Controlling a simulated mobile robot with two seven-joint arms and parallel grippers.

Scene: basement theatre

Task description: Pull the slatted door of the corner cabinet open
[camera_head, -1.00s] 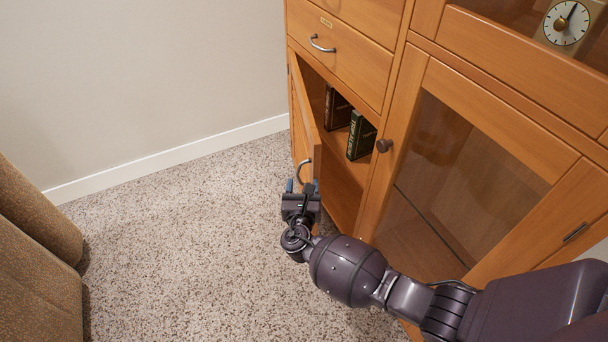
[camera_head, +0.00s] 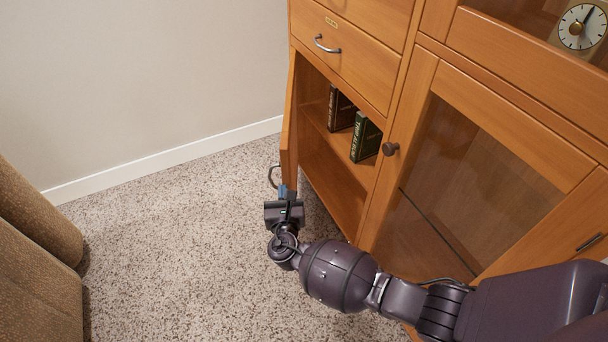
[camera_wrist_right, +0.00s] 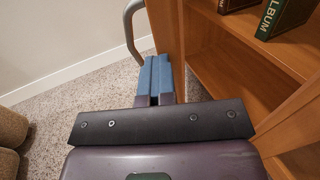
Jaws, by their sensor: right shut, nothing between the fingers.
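The wooden corner cabinet (camera_head: 350,75) stands at the right. Its low left door (camera_head: 290,125) is swung wide open and shows nearly edge-on, so I cannot make out slats. The door's curved metal handle (camera_head: 272,177) sticks out on its left side; it also shows in the right wrist view (camera_wrist_right: 129,25). My right gripper (camera_head: 287,190) is at the door's lower free edge. Its blue fingers (camera_wrist_right: 154,74) are closed together, empty, beside the handle and off it. Whether they touch the door, I cannot tell. My left gripper is not in view.
Dark books (camera_head: 364,138) stand on the shelf inside the open compartment. A drawer (camera_head: 345,45) is above. Brown upholstered seating (camera_head: 35,260) is at left; the carpet (camera_head: 170,250) between is clear.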

